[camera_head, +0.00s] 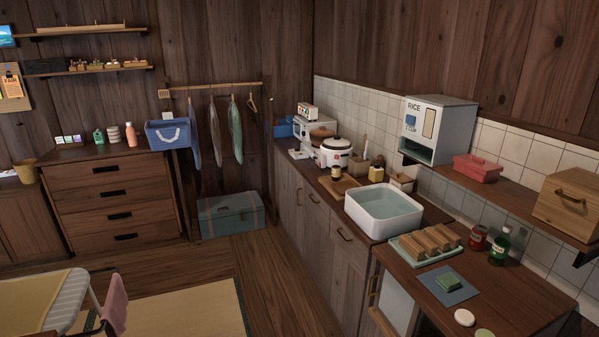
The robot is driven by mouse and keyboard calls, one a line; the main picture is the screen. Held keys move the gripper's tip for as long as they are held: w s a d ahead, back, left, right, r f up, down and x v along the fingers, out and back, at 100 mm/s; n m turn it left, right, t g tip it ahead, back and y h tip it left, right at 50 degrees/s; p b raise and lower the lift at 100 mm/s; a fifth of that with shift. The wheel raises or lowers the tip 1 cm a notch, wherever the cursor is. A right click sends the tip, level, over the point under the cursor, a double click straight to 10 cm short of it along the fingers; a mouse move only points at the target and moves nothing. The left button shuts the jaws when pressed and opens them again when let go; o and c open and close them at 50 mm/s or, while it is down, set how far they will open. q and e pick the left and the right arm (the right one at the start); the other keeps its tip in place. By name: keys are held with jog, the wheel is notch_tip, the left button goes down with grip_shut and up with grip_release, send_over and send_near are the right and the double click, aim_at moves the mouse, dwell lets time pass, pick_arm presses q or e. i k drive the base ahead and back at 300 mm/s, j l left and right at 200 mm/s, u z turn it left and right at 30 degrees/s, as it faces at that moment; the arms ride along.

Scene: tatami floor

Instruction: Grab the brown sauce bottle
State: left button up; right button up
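A small dark brown bottle with a pale label (336,173) stands on the counter, in front of the white rice cooker (336,154) and beside a wooden board (347,185). It looks like the brown sauce bottle, but it is small in this view. A reddish-brown jar (478,239) and a green bottle with a red label (498,244) stand together on the nearer wooden counter at the right. Neither of my grippers shows in this view.
A white basin of water (384,207) sits between the bottle and the near counter. A green rack with wooden blocks (408,248) stands nearer. A shelf with a rice dispenser (452,117) overhangs at right. Wooden floor (254,262) before the cabinets is clear.

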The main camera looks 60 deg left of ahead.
aim_at(336, 168)
jog(key=u, duration=1.7)
jog(key=i+j+u, duration=0.15)
jog(key=i, duration=0.55)
jog(key=i+u, duration=0.15)
jog(key=i, duration=0.5)
jog(key=i+u, duration=0.15)
jog(key=i, duration=0.55)
jog(key=i+l+u, duration=0.15)
jog(key=i, duration=0.55)
jog(key=i+l+u, duration=0.15)
jog(key=i, duration=0.55)
